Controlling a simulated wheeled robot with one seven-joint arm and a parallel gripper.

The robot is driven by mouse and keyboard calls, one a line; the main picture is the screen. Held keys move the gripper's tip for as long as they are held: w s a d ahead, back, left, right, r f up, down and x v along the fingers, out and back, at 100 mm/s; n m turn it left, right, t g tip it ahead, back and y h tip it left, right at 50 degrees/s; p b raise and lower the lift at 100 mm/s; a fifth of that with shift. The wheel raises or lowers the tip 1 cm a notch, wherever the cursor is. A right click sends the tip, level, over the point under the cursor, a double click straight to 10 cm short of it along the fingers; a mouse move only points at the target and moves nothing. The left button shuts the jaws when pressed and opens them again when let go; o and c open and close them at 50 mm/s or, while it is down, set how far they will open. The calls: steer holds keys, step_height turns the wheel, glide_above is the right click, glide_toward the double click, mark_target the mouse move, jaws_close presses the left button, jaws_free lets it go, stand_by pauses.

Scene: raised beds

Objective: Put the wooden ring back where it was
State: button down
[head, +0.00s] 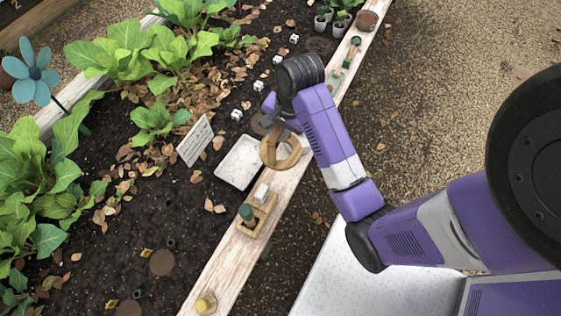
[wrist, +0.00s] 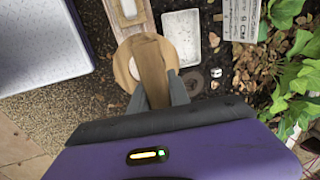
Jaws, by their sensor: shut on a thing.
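The wooden ring (head: 267,153) hangs in my gripper (head: 284,131) above the pale plank edge of the raised bed, just right of a white tray. In the wrist view the ring (wrist: 123,66) lies between the two grey fingers (wrist: 158,88), with a flat wooden bar across its middle. The fingers are shut on it. In the head view my wrist partly hides the fingertips. I cannot tell whether the ring touches the plank below.
The white tray (head: 240,162) lies on the soil beside the plank (head: 222,262). A wooden holder (head: 249,232) with a green and a white piece stands nearer on the plank. A sign (head: 195,140), several small white cubes and leafy plants (head: 125,50) stand in the bed.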

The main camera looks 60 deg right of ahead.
steer(key=s+b+x, duration=0.2)
steer(key=x, duration=0.7)
steer(key=s+b+x, duration=0.2)
steer(key=x, duration=0.7)
steer(key=shift+w+f, duration=0.2)
steer(key=shift+f, duration=0.5)
steer(key=shift+f, duration=0.15)
steer(key=c, duration=1.2)
jaws_free()
steer(key=shift+c, duration=0.2)
